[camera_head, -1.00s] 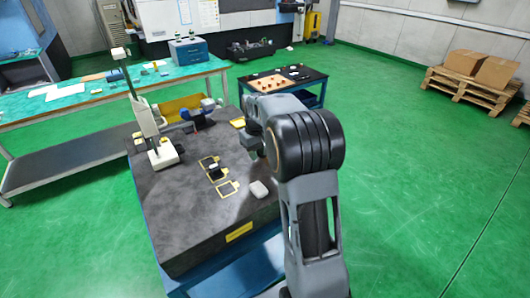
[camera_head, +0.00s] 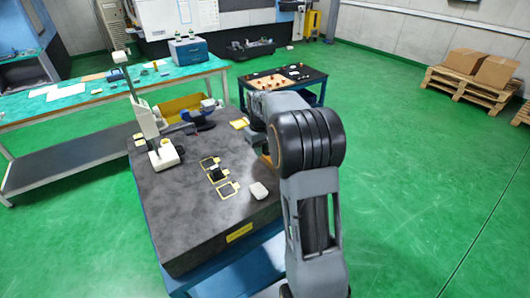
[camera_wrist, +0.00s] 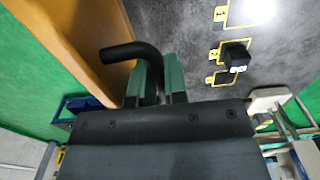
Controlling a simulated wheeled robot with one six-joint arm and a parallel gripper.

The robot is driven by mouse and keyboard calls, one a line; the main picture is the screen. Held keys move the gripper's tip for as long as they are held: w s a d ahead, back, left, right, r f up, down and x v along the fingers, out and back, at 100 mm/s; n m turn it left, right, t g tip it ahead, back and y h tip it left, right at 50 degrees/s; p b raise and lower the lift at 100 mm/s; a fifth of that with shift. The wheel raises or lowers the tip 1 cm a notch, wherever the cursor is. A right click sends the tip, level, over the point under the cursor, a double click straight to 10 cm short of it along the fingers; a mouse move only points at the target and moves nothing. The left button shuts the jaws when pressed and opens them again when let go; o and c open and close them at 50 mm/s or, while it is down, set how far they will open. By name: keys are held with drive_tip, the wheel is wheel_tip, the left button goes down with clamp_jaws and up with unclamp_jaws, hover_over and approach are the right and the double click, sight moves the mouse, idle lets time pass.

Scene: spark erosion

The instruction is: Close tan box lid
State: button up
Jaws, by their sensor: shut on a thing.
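A tan panel (camera_wrist: 85,40), which looks like the tan box lid, fills the upper left of the wrist view, close to the camera. A black bent handle (camera_wrist: 128,50) runs from beside the panel to between my fingers. My gripper (camera_wrist: 155,83) has green-faced fingers shut on this handle. In the head view a small tan patch (camera_head: 266,160) shows beside my wrist, at the right edge of the dark table. My arm hides the rest of the box, so I cannot tell how far the lid is open.
The dark stone-topped table (camera_head: 205,225) carries yellow-outlined spots, a small black block (camera_wrist: 236,56), a white rounded object (camera_head: 259,190) and a tall gauge stand (camera_head: 163,153). A low table (camera_head: 283,82) with small pieces stands behind.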

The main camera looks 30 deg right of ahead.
drive_tip(key=shift+w+d+r, duration=0.1)
drive_tip(key=shift+r, duration=0.1)
drive_tip(key=shift+d+r+p, duration=0.35)
drive_tip(key=shift+d+p, duration=0.25)
drive_tip(key=shift+d, duration=0.15)
drive_tip(key=shift+d+r, duration=0.1)
drive_tip(key=shift+w+d+r+p, duration=0.15)
drive_tip(key=shift+d+p, duration=0.35)
drive_tip(key=shift+d, duration=0.45)
drive_tip(key=shift+w+d+p, duration=0.1)
drive_tip(key=shift+d+p, duration=0.3)
drive_tip(key=shift+d, duration=0.65)
